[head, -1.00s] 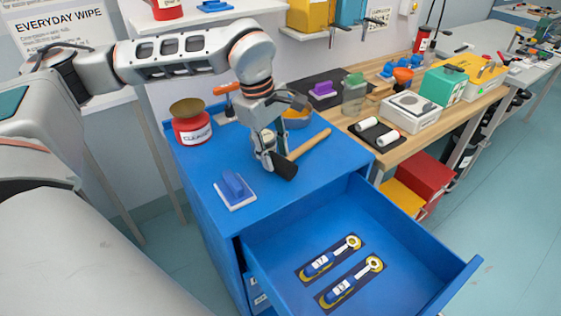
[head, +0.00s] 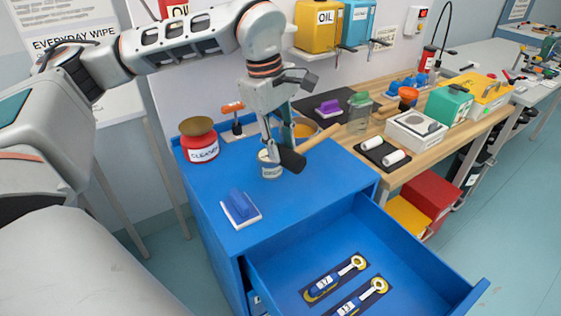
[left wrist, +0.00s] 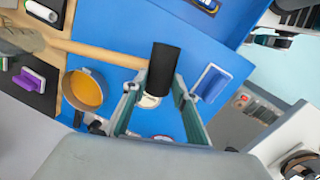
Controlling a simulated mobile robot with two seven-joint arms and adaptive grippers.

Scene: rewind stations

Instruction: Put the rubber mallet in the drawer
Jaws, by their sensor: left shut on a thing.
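The rubber mallet has a black head (head: 292,160) and a pale wooden handle (head: 322,138). My left gripper (head: 279,150) is shut on it at the head, above the blue cabinet top, with the handle pointing up and right. In the left wrist view the black head (left wrist: 161,68) sits between the teal fingers (left wrist: 156,100), and the handle (left wrist: 100,52) runs left. The blue drawer (head: 400,248) is pulled open at the cabinet's front, to the lower right of the mallet. Two blue-handled tools (head: 335,278) lie in its floor cutouts. My right gripper is out of view.
A wooden bench (head: 440,138) with boxes stands right. The drawer's rear floor is bare.

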